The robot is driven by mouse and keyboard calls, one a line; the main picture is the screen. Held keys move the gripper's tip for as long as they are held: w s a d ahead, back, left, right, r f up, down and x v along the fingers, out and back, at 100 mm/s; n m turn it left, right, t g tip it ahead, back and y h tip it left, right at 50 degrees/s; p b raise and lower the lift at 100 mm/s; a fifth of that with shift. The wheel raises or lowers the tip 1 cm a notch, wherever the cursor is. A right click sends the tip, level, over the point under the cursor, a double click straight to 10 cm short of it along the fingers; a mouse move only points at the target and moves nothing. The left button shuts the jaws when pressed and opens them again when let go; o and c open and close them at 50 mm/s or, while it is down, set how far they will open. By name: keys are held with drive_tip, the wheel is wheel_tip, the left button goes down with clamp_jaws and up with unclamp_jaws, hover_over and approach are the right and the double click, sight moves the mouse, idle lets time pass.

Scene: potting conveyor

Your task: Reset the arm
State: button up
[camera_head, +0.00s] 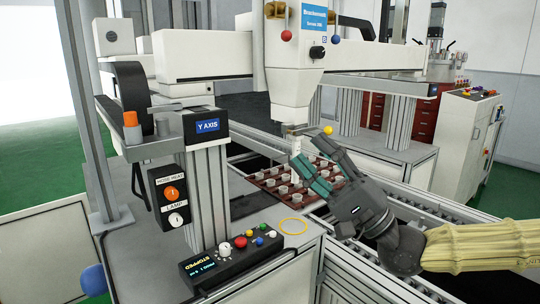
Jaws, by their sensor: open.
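My gripper (322,166) reaches in from the lower right, with its two teal-tipped fingers spread apart. The fingers are in front of a machine's narrow white probe (295,147) and above a dark red tray (258,179). I see nothing held between the fingers. My arm behind the gripper wears a pale yellow sleeve. The tray holds several small grey cups, some of them hidden behind the gripper. Whether a finger touches the probe or the tray cannot be told.
A white measuring machine (290,85) stands over the tray. A control box (235,258) with coloured buttons reads STOPPED at the front. A grey post with a Y AXIS label (208,126) stands left. A yellow ring mark (293,226) lies on bare table. Rollers run at lower right.

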drive_tip(key=s+a+f+n+g+h, duration=0.15)
drive_tip(key=s+a+f+g, duration=0.3)
drive_tip(key=f, duration=0.65)
drive_tip(key=s+a+f+n+g+h, duration=0.1)
drive_tip(key=s+a+f+g+h, duration=0.3)
drive_tip(key=f, duration=0.8)
drive_tip(key=s+a+f+n+g+h, duration=0.1)
drive_tip(key=s+a+f+g, duration=0.3)
drive_tip(key=f, duration=0.7)
drive_tip(key=s+d+f+g+h, duration=0.25)
drive_tip(key=s+d+f, duration=0.2)
drive_tip(key=f, duration=0.45)
drive_tip(key=s+d+f+g+h, duration=0.1)
drive_tip(key=s+d+f+h, duration=0.35)
drive_tip(key=f, duration=0.45)
drive_tip(key=s+d+f+g+h, duration=0.1)
drive_tip(key=s+d+f+h, duration=0.3)
drive_tip(key=f, duration=0.6)
drive_tip(key=s+d+f+n+t+h, duration=0.25)
drive_tip(key=d+f+t+h, duration=0.2)
drive_tip(key=d+f, duration=0.8)
wheel_tip(320, 180, up, 16)
drive_tip(key=d+p, duration=0.1)
drive_tip(key=p, duration=1.3)
drive_tip(key=shift+w+d+n, duration=0.15)
drive_tip(key=shift+d+n, duration=0.15)
